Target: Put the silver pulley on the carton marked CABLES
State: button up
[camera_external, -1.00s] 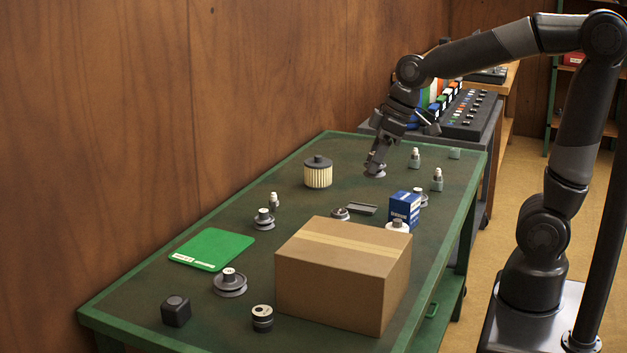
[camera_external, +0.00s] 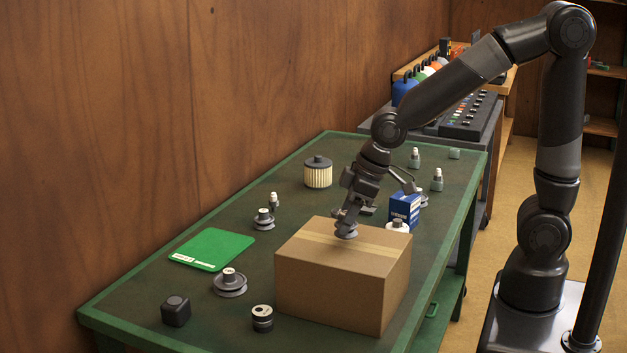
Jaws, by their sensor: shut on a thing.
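My gripper (camera_external: 346,224) is shut on a grey, silver-looking pulley (camera_external: 346,232), directly over the top of a brown cardboard carton (camera_external: 330,290). The pulley shows against the carton's top, near its far edge and the tape strip. I cannot tell whether it touches the top or hangs just above it. The carton is closed, and no CABLES marking shows on the faces in view.
Other pulleys stand on the green table (camera_external: 200,320): one at the front left (camera_external: 230,283) and one farther back (camera_external: 264,219). A blue box (camera_external: 404,208) and a white-topped item (camera_external: 397,226) stand close behind the carton. A green pad (camera_external: 212,249) lies left.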

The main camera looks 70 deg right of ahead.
jog(key=shift+f, duration=0.95)
jog(key=shift+f, duration=0.1)
jog(key=o, duration=1.2)
jog(key=shift+c, duration=0.2)
jog(key=v, duration=1.2)
jog(key=s+d+r+m+t+h, duration=0.1)
jog(key=s+d+m, duration=0.3)
jog(key=s+d, duration=0.8)
jog(key=shift+r+h, duration=0.3)
jog(key=shift+h, duration=0.1)
jog(key=shift+s+d, duration=0.1)
jog(key=shift+d, duration=0.05)
